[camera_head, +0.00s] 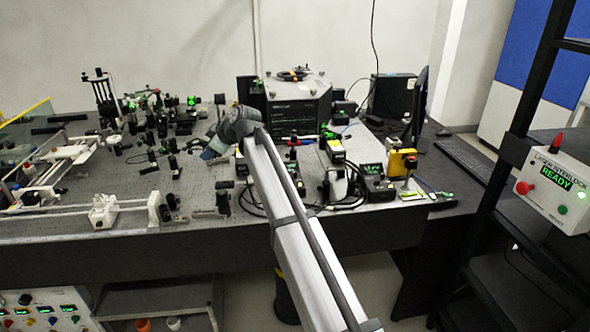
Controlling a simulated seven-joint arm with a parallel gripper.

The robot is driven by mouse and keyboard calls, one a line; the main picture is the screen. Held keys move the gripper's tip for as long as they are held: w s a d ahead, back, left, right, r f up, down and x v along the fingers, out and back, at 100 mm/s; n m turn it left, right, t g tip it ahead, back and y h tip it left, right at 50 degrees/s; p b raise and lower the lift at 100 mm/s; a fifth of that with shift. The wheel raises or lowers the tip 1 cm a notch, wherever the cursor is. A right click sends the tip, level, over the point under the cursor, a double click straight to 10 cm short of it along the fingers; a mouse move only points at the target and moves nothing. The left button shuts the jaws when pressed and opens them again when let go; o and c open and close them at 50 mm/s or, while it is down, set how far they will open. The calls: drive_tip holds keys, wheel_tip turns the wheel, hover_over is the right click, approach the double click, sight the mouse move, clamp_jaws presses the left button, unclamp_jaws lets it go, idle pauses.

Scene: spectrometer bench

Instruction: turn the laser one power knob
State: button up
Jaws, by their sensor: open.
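My arm reaches from the lower right up over the bench. My gripper (208,153) is at its far end, above the middle of the optical table, pointing down and left. It is small here, and nothing can be made out between its fingers. A panel with several coloured knobs (42,312) shows at the lower left. I cannot tell which knob is laser one power; labels are too small. My gripper is apart from all of these.
The optical table (60,258) is crowded with mounts and rails. A large dark instrument (297,108) stands behind my arm. A monitor (420,108) is at the right. A white interlock box (553,188) reading READY hangs on a black rack (500,160).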

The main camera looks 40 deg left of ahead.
drive_tip(key=w+d+r+h, duration=0.2)
drive_tip(key=w+d+h, duration=0.1)
drive_tip(key=w+d, duration=1.15)
drive_tip(key=m+h, duration=0.2)
drive_tip(key=h, duration=0.1)
approach(295, 172)
drive_tip(key=shift+g, duration=0.4)
drive_tip(key=x, duration=0.8)
drive_tip(key=shift+w+f, duration=0.15)
drive_tip(key=shift+w, duration=0.2)
drive_tip(key=shift+c, duration=0.3)
clamp_jaws()
